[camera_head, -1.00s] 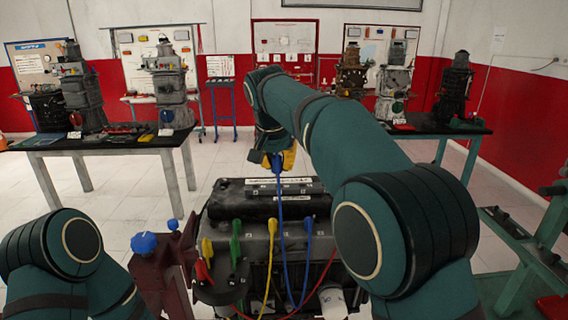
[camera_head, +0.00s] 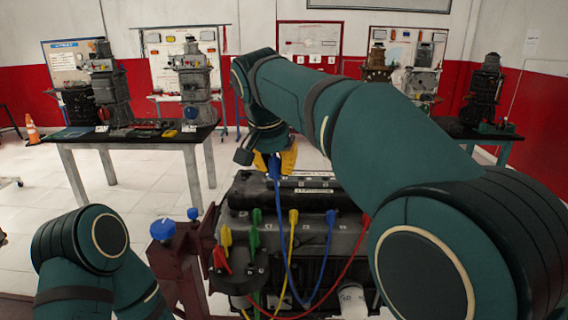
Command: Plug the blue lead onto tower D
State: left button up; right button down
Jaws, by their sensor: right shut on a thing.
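My right gripper (camera_head: 272,160) is shut on the blue lead's upper plug (camera_head: 276,172), above the rear of the engine's dark top. The blue lead (camera_head: 288,262) hangs from it in a loop to a second blue plug (camera_head: 331,217) on the engine front. A round black cap (camera_head: 237,278) at the engine's front left carries a red plug (camera_head: 221,262), a yellow plug (camera_head: 226,237) and a green plug (camera_head: 254,241). Tower letters are too small to read, so I cannot tell which is D. My left gripper is out of view.
The engine (camera_head: 350,237) stands ahead, partly behind my right arm. Green (camera_head: 257,216) and yellow (camera_head: 294,217) plugs line its front edge. A dark red stand with a blue knob (camera_head: 163,229) is at its left. Tables with engine models stand behind.

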jog(key=s+a+b, duration=0.1)
jog(key=s+a, duration=0.3)
jog(key=s, duration=0.2)
jog(key=shift+s+a+b, duration=0.4)
jog(key=shift+f, duration=0.1)
jog(key=shift+f+b, duration=2.5)
jog(key=shift+f, duration=2.4)
